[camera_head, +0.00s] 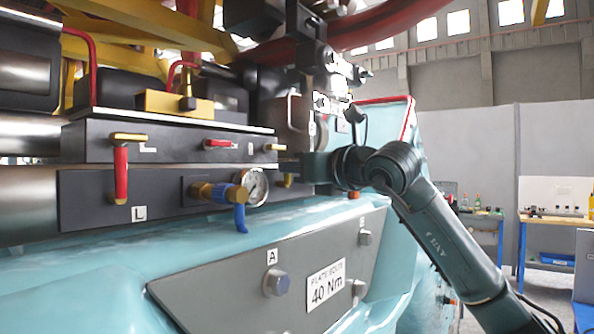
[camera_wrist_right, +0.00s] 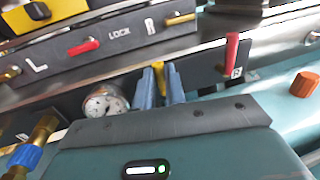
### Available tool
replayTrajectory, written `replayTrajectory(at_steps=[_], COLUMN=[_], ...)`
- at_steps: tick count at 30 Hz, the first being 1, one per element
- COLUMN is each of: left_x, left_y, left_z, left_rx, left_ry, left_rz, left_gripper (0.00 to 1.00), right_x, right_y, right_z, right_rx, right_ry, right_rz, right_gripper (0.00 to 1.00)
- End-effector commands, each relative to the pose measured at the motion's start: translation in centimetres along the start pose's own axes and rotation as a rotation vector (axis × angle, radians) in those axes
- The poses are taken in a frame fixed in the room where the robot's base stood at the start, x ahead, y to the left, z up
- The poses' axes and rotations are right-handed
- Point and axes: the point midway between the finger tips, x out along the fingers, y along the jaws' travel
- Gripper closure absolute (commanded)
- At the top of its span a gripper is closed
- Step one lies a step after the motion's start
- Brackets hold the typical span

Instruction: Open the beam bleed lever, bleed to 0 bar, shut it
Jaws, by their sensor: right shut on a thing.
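A small yellow lever (camera_wrist_right: 159,72) on the lower dark panel stands between the two blue-grey fingers of my right gripper (camera_wrist_right: 159,88), which is shut on it. In the head view the yellow lever (camera_head: 288,180) shows just right of the round pressure gauge (camera_head: 255,187), and my right gripper (camera_head: 303,168) reaches it from the right. The gauge also shows in the right wrist view (camera_wrist_right: 103,104); its reading is too small to tell. The lever's lower part is hidden by the fingers. My left gripper is not in view.
A red lever (camera_head: 121,172) hangs at the panel's left above an L label, and another red lever (camera_wrist_right: 232,52) is by an R label. A brass fitting with a blue handle (camera_head: 240,217) sticks out beside the gauge. A grey bolted plate (camera_head: 220,296) lies below.

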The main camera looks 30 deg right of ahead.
Motion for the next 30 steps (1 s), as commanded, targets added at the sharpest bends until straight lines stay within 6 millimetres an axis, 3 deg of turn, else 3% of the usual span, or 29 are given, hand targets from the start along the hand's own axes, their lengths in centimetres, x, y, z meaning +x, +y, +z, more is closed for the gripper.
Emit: replayTrajectory(at_steps=[13,14,21,30], left_x=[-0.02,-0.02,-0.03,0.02], left_y=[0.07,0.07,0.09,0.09], left_z=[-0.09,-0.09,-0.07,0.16], left_rx=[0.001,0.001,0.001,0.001], left_ry=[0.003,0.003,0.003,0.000], left_rz=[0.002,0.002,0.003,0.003], left_gripper=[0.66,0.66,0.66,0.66], right_x=[0.03,0.04,0.02,-0.28], right_y=[0.12,0.12,0.08,0.01], right_z=[-0.12,-0.13,-0.08,-0.08], right_rx=[-0.011,-0.010,-0.009,-0.009], right_ry=[0.001,0.001,0.000,-0.001], right_rz=[0.002,0.002,0.001,-0.001], right_gripper=[1.00,0.86,0.67,0.66])
